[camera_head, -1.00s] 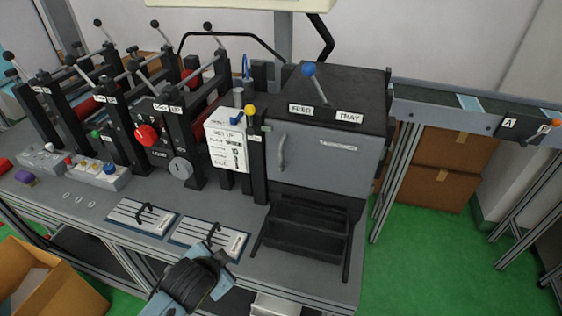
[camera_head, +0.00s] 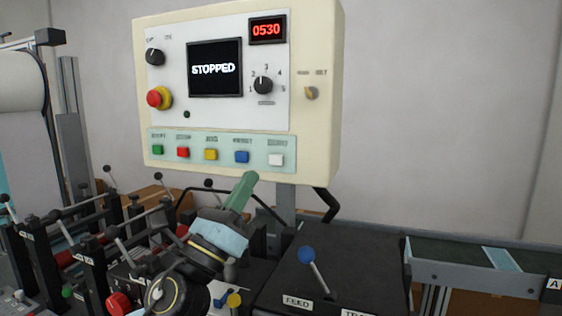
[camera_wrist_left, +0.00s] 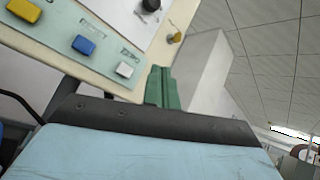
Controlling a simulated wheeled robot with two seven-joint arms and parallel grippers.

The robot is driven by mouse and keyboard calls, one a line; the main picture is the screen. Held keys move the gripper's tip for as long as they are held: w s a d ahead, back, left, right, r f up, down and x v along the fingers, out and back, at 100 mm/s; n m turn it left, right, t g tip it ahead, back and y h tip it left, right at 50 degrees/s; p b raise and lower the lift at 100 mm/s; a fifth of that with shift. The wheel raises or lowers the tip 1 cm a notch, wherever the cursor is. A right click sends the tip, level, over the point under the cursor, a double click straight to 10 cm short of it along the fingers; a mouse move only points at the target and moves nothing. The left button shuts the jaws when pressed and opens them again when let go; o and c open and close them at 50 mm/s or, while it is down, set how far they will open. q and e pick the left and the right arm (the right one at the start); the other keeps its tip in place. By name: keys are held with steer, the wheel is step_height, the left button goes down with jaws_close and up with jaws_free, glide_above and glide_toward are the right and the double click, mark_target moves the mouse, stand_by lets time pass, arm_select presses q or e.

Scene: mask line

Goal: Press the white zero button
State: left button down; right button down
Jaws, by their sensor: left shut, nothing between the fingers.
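The white button (camera_head: 276,160) is the rightmost in the row on the cream control panel (camera_head: 318,110). In the left wrist view the white button (camera_wrist_left: 125,69) sits just left of my fingertips. My left gripper (camera_head: 243,185) has green fingers, is shut and holds nothing. In the left wrist view the gripper (camera_wrist_left: 160,80) appears apart from the button; the exact gap is unclear. My right gripper is out of view.
Blue (camera_head: 242,157), yellow (camera_head: 210,154), red (camera_head: 183,152) and green (camera_head: 158,149) buttons line the same strip. A red stop knob (camera_head: 158,97) is above them. The screen (camera_head: 214,68) reads STOPPED and the counter (camera_head: 267,30) 0530. A blue-knobbed lever (camera_head: 307,255) stands below.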

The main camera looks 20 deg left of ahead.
mark_target(276, 160)
arm_select(q)
steer(key=shift+s+d+r+m, duration=0.1)
steer(key=shift+s+r+m, duration=0.15)
steer(key=shift+m, duration=0.15)
steer(key=shift+w, duration=0.1)
steer(key=shift+w+a+b, duration=0.15)
steer(key=shift+w+b, duration=0.7)
steer(key=shift+w, duration=1.35)
steer(key=shift+w+a+b, duration=0.15)
steer(key=shift+w+b, duration=0.7)
steer(key=shift+w, duration=1.35)
steer(key=shift+w, duration=0.15)
steer(key=shift+w, duration=0.25)
